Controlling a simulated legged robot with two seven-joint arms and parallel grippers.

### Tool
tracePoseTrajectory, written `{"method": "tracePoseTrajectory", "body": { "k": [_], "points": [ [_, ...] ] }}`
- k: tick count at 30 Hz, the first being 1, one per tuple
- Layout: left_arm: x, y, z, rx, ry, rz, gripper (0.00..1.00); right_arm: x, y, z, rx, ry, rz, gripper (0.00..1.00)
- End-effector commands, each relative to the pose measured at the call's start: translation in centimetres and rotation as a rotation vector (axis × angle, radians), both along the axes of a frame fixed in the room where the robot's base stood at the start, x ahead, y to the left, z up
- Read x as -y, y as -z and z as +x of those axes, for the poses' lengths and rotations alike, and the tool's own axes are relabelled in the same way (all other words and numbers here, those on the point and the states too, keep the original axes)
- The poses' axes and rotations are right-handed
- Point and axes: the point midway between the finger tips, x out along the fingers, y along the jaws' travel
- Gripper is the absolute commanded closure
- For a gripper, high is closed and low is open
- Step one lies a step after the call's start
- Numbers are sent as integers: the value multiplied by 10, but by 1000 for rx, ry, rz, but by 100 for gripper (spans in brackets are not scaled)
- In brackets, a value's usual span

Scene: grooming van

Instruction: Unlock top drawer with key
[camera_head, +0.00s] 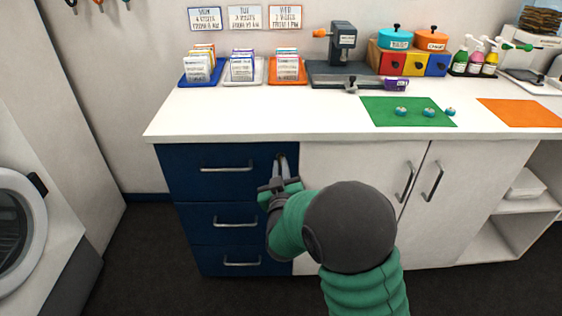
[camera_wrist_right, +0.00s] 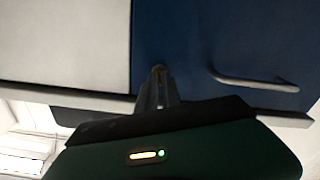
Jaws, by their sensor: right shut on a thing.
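The top drawer (camera_head: 205,180) is a dark blue front in the left part of the counter unit. It is shut and has a grey bar handle (camera_head: 227,167). The drawer front (camera_wrist_right: 215,40) and handle (camera_wrist_right: 250,82) also show in the right wrist view. My right gripper (camera_head: 281,160) is at the upper right corner of this drawer, right of the handle. In the wrist view its fingers (camera_wrist_right: 158,72) are close together on a small brownish piece, apparently the key, at the drawer front. The fingers hide most of it and any lock. My left gripper is out of view.
Two more blue drawers (camera_head: 230,215) lie below, and white cabinet doors (camera_head: 350,165) stand to the right. The white counter (camera_head: 250,120) overhangs the drawers and carries trays, a green mat (camera_head: 385,118) and bottles. A white washer-like machine (camera_head: 40,235) stands at the left.

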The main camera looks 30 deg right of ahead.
Motion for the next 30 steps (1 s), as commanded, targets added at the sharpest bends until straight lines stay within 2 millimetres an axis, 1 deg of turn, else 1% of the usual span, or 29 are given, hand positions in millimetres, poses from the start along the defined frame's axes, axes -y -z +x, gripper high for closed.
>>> {"method": "tracePoseTrajectory", "body": {
  "k": [1, 24, 30],
  "points": [
    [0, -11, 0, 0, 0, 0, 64, -1, -3, 0, -30, -3, -37, 100],
    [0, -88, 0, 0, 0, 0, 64, -4, -1, 1, -413, -8, -662, 100],
    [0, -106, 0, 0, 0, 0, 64, -4, 0, 1, -504, -8, -812, 100]
  ]
}}
